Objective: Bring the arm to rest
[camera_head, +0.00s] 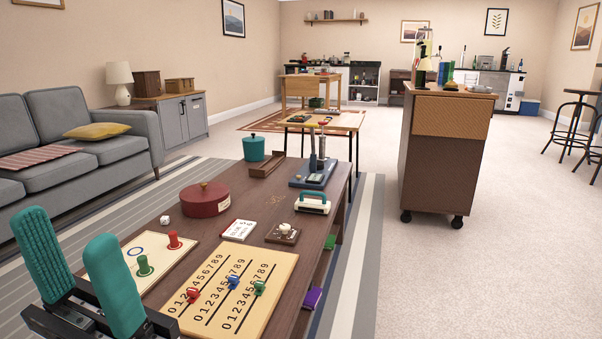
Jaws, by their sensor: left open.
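My left gripper (82,268) is in the lower left corner, with two teal padded fingers pointing up and a black body below. The fingers stand apart with nothing between them, so it is open and empty. It is in front of the near left end of the dark wooden table (300,262) and overlaps the edge of a light board in the picture. My right gripper is not in view.
The table holds a number board (222,318), a light board with red and green pieces (165,250), a round red box (205,200) and a teal pot (254,148). A grey sofa (90,120) stands left.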

